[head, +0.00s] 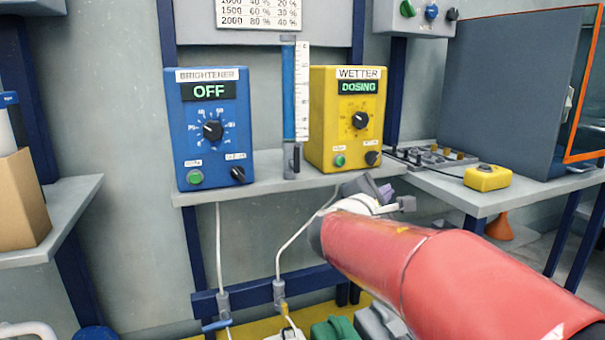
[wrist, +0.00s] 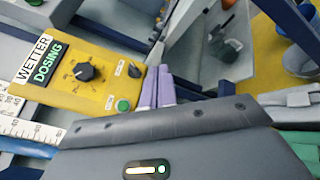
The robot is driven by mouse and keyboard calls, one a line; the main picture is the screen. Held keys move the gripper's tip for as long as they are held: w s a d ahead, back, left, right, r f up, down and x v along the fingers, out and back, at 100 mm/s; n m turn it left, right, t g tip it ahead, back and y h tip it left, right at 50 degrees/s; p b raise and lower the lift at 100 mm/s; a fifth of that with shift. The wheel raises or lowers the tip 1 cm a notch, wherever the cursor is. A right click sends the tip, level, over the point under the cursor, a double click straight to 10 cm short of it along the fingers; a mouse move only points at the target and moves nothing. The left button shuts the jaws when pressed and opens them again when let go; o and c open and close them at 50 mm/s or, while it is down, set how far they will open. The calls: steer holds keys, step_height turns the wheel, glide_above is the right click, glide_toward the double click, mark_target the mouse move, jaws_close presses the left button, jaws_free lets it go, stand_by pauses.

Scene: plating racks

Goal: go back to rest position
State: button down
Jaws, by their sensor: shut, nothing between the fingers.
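My gripper (head: 388,191) shows in the head view at the end of my red-sleeved arm, just in front of the shelf edge and below the yellow WETTER box (head: 345,118). In the wrist view its two purple fingers (wrist: 157,87) are together with nothing between them. The WETTER box (wrist: 85,75) lies left of the fingers there, with its green button and black switch close to them. Its display reads DOSING. The blue BRIGHTENER box (head: 212,128) to the left reads OFF.
A clear graduated tube (head: 295,100) stands between the boxes on the grey shelf (head: 270,180). At right are a yellow button box (head: 486,177) and a dark panel (head: 510,90). A cardboard box (head: 22,200) stands at left. Hoses hang below the shelf.

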steer(key=s+d+f+m+g+y+p, duration=0.1)
steer(key=s+d+f+m+g, duration=0.25)
steer(key=s, duration=0.55)
steer(key=s+d+f+m+g+y+p, duration=0.1)
steer(key=s+f+m+g, duration=0.25)
steer(key=s+m, duration=0.4)
steer(key=s+a+f+m+y+p, duration=0.1)
steer(key=s+a+f+m+y, duration=0.2)
steer(key=s, duration=0.3)
steer(key=s+a+f+m+g+y, duration=0.1)
steer(key=s+a+f+m+y, duration=0.3)
steer(key=s, duration=0.3)
steer(key=shift+a+y+p, duration=0.4)
steer(key=shift+a+y, duration=0.35)
steer(key=shift+y, duration=0.15)
